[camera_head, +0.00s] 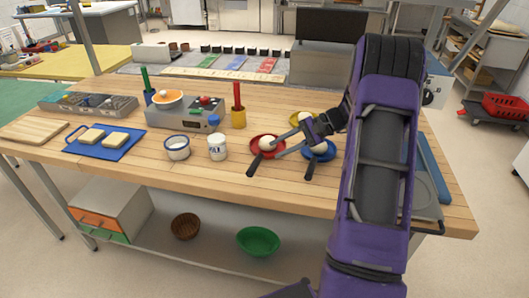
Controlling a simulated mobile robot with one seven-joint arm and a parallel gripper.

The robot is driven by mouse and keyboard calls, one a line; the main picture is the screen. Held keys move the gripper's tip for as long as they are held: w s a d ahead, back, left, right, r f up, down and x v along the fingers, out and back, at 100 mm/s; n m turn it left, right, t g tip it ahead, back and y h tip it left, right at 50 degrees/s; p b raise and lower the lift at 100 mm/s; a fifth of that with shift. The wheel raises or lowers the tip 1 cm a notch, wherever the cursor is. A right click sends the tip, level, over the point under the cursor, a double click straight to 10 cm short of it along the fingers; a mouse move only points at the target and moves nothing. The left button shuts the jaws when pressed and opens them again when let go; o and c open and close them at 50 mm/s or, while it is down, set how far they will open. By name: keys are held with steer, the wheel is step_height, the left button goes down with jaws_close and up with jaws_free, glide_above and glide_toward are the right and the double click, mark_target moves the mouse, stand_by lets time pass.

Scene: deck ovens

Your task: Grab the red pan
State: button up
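The red pan (255,147) lies on the wooden table, right of the middle of the view. A pale round object sits in it, and its black handle (255,165) points toward the table's front edge. My gripper (277,146) reaches in from the right. Its two grey fingers look spread apart, with their tips at the red pan's right side. I cannot tell whether they touch the pan. I see nothing held between them.
A blue pan (325,155) with a pale ball lies right of the red pan, under my gripper. A yellow pan (294,119) lies behind. A white cup (217,148) and a yellow holder (239,118) stand to the left. The table's front strip is clear.

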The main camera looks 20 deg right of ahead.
mark_target(264, 155)
steer(key=x, duration=0.5)
steer(key=shift+w+a, duration=0.1)
jaws_close()
